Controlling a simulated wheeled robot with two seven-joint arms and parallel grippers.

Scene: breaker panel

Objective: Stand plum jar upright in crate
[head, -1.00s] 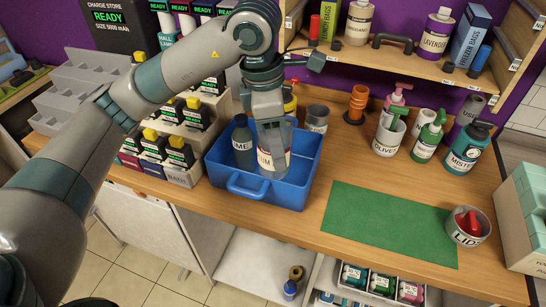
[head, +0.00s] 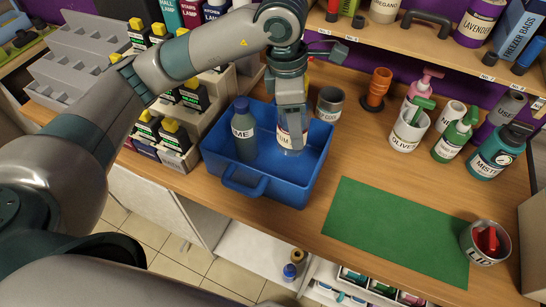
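The plum jar (head: 282,138), with a pale label ending in "UM", is upright or nearly so inside the blue crate (head: 245,188). It is in the right half, near the back. My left gripper (head: 291,140) points down over the jar and appears shut on it; the fingers hide much of the jar. I cannot tell whether its base touches the crate floor. A dark lime bottle (head: 243,132) stands upright in the left part of the crate, apart from the gripper. My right gripper is not in view.
A grey tin (head: 329,103) stands close behind the crate's right side. A green mat (head: 395,232) lies clear to the right, beside a lid tin (head: 485,243). Dark battery boxes (head: 175,138) stand left of the crate. An olives pot (head: 408,132) and pump bottles stand at the back right.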

